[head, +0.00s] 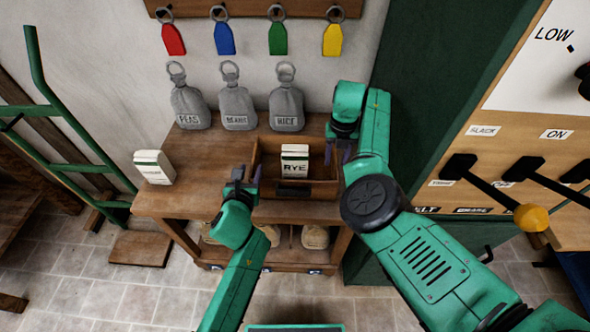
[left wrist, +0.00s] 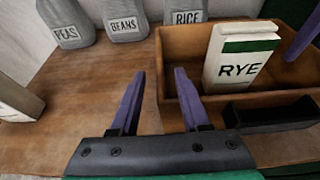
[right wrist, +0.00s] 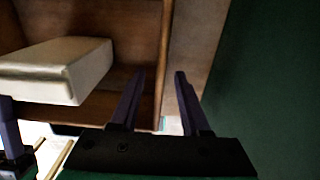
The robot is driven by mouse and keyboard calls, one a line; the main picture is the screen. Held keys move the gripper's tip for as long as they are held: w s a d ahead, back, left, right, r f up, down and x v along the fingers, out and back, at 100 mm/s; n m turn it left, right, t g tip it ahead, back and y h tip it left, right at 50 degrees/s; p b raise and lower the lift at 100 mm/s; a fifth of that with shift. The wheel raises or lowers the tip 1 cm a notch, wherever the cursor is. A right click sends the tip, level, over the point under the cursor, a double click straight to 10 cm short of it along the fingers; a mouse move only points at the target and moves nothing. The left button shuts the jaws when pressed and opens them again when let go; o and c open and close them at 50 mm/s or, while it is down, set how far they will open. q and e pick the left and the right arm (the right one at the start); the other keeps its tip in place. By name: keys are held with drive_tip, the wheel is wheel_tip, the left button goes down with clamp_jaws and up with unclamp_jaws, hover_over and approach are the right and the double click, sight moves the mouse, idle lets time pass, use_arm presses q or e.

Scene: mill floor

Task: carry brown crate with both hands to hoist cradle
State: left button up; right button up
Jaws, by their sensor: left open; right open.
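The brown crate (head: 322,189) sits on the wooden bench (head: 200,200) with a box marked RYE (head: 295,160) standing inside. My left gripper (head: 247,172) is open at the crate's left side. In the left wrist view its fingers (left wrist: 158,72) appear on either side of the crate's left wall; whether they are lowered over it I cannot tell. My right gripper (head: 338,155) is open at the crate's right side. In the right wrist view the crate's right wall (right wrist: 166,60) runs between its fingers. I cannot make out a hoist cradle.
Grey sacks (head: 238,108) stand behind on the bench. A white-and-green box (head: 154,167) stands at its left end. Coloured tags (head: 278,38) hang above. A green hand truck (head: 75,130) stands left. A lever panel (head: 520,165) and dark green cabinet (head: 425,90) are at right.

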sight(253, 161)
use_arm(q)
drive_tip(key=x, duration=0.4)
drive_tip(key=shift+w+f, duration=0.15)
drive_tip(key=shift+w, duration=0.2)
use_arm(e)
wheel_tip(253, 161, down, 5)
drive_tip(key=shift+w+d+r, duration=0.1)
use_arm(q)
drive_tip(key=shift+w+f, duration=0.15)
drive_tip(key=shift+w, duration=0.3)
use_arm(e)
drive_tip(key=shift+f, duration=0.45)
use_arm(q)
clamp_jaws()
use_arm(e)
clamp_jaws()
